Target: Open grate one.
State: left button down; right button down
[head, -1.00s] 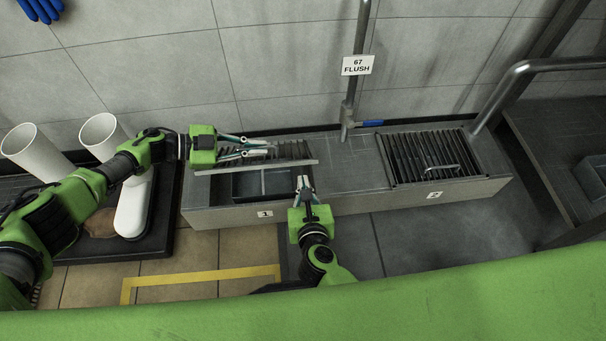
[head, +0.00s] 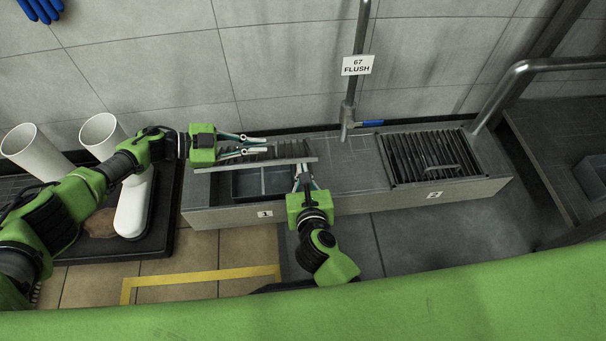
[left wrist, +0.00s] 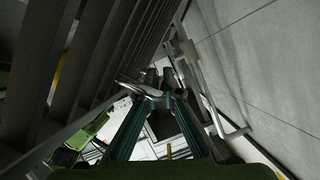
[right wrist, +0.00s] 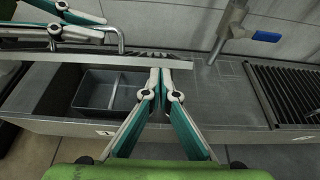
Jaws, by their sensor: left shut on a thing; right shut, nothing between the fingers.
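Grate one (head: 287,162) stands tilted up over its pit in the low bench, by the label 1 (head: 265,213). Its dark bars fill the left of the left wrist view (left wrist: 85,60). My left gripper (head: 262,145) is behind the raised edge, shut on the grate's handle, which shows in the right wrist view (right wrist: 121,40). The fingers partly hide the handle. My right gripper (head: 303,172) is shut and empty at the right end of the grate's raised edge; I cannot tell whether it touches. In the right wrist view its fingertips (right wrist: 160,75) meet just below that edge.
The open pit holds a grey divided basket (head: 262,183). Grate two (head: 430,157) lies closed at the right. A flush pipe with a blue lever (head: 370,123) stands behind the bench. White cylinders (head: 100,132) stand on a dark platform at the left.

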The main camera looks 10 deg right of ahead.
pick_arm(q)
jog(key=c, duration=2.5)
grip_release()
jog(key=shift+s+a+f, duration=0.1)
jog(key=shift+s+f, duration=0.2)
jog(key=shift+f, duration=0.05)
pick_arm(e)
jog(key=shift+w+r, duration=0.25)
jog(key=shift+r, duration=0.15)
